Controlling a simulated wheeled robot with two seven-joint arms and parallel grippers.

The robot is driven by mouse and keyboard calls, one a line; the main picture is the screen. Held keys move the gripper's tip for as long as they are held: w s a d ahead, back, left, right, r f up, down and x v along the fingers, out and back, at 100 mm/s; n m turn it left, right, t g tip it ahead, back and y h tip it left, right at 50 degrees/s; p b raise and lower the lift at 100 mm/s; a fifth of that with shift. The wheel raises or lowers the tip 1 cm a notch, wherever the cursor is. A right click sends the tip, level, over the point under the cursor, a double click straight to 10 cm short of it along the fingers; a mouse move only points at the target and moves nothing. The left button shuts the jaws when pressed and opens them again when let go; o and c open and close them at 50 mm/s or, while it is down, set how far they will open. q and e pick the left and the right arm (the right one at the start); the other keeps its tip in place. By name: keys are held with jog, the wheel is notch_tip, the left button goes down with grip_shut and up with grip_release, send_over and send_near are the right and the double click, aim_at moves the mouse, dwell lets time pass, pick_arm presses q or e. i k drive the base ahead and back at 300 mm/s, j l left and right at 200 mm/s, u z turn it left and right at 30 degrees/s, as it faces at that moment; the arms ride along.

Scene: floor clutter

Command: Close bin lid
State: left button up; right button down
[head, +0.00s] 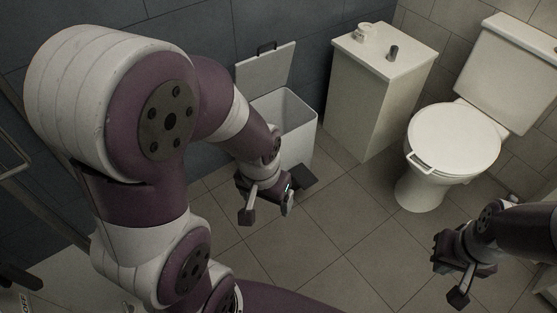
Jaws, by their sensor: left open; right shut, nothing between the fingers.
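The white bin (299,128) stands on the floor against the dark wall, left of the white cabinet. Its lid (264,70) is raised upright at the back, with a dark handle (266,47) on its top edge. The bin's opening shows, and my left arm hides its left front part. My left gripper (278,201) is open and empty, in front of the bin and apart from the lid. My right gripper (452,284) is shut and empty at the lower right, far from the bin.
A white cabinet (372,105) stands right of the bin, with a cup (366,32) and a small dark object (393,52) on top. A toilet (452,140) with its lid down stands further right. The tiled floor (340,222) between my grippers is clear.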

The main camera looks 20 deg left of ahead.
aim_at(256, 75)
jog(key=i+j+z, duration=0.25)
jog(key=i+j, duration=0.8)
jog(key=j, duration=0.1)
